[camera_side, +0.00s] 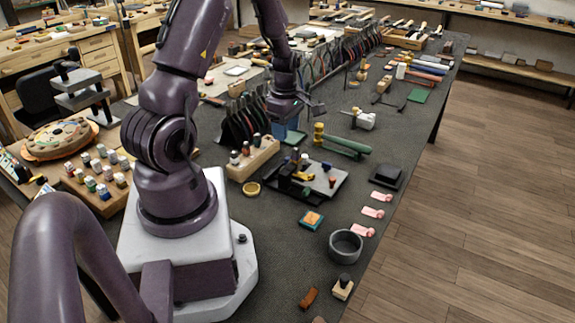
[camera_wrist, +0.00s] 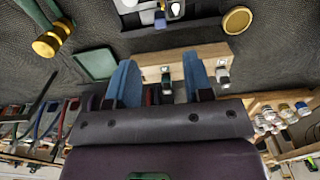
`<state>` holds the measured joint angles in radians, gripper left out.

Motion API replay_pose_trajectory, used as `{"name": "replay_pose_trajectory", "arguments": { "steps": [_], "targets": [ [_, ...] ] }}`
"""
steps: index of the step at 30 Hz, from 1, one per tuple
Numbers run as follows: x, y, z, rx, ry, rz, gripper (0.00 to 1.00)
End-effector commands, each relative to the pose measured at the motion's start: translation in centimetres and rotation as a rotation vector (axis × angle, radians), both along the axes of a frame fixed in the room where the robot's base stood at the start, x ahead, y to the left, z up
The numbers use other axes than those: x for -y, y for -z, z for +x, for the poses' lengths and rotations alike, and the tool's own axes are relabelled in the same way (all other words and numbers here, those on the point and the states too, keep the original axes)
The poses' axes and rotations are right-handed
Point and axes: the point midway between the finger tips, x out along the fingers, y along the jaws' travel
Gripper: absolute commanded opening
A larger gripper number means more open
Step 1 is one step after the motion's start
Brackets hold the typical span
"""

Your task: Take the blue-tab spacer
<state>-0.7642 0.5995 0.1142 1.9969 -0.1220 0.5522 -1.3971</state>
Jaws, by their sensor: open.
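My gripper (camera_side: 285,130) is open, with its two blue fingers hanging just behind the wooden holder block. In the wrist view the fingers (camera_wrist: 162,80) are apart and extend over the wooden block (camera_wrist: 207,57), with nothing clearly held between them. The block (camera_side: 262,160) carries several small capped pieces; a dark-capped piece (camera_wrist: 166,76) shows between the fingers and a pale one (camera_wrist: 223,76) right of them. A small piece with a blue part (camera_wrist: 160,20) stands at the black tray, by the wrist view's top edge. I cannot tell whether it is the blue-tab spacer.
The black tray (camera_side: 326,195) with small parts lies right of the block. A brass disc (camera_side: 252,189) lies in front. A green-handled brass hammer (camera_side: 345,146) lies behind the tray. A rack of pliers (camera_side: 240,122) stands left of my gripper.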

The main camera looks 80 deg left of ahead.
Motion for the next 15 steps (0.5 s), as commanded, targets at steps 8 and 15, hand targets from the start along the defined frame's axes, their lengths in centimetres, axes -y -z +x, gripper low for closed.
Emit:
{"name": "replay_pose_trajectory", "arguments": {
  "steps": [8, 15],
  "targets": [
    [0.0, 3.2, 0.0, 0.001, 0.003, -0.001, 0.47],
    [0.3, 6.2, -0.1, -0.001, 0.003, -0.004, 0.47]
  ]
}}
